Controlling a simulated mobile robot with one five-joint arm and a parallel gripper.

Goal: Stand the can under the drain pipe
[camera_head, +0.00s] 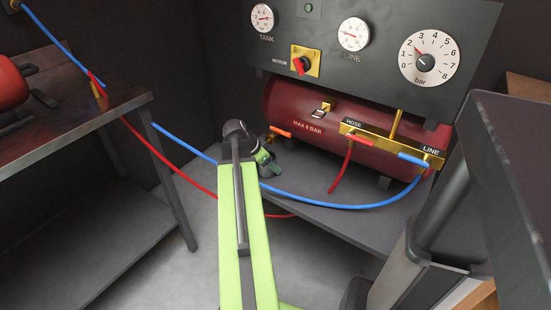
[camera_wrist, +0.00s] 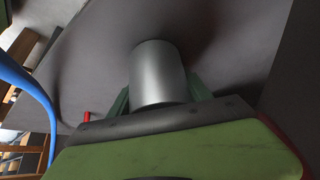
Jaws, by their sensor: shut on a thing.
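A plain grey metal can (camera_wrist: 158,75) sits between the two dark green fingers of my gripper (camera_wrist: 160,98) in the wrist view. My gripper is shut on it. In the head view my gripper (camera_head: 267,163) is low in front of the left end of the dark red tank (camera_head: 300,108), over the back left of the grey shelf. The can cannot be made out clearly there. An orange-handled valve (camera_head: 280,132) is just above my gripper. The drain pipe is not clearly visible, and I cannot tell whether the can touches the shelf.
A blue hose (camera_head: 310,205) and a red hose (camera_head: 190,180) cross near my arm; the blue one also shows at left in the wrist view (camera_wrist: 42,90). The grey shelf (camera_head: 340,225) is clear at the front. A workbench (camera_head: 75,110) stands at left.

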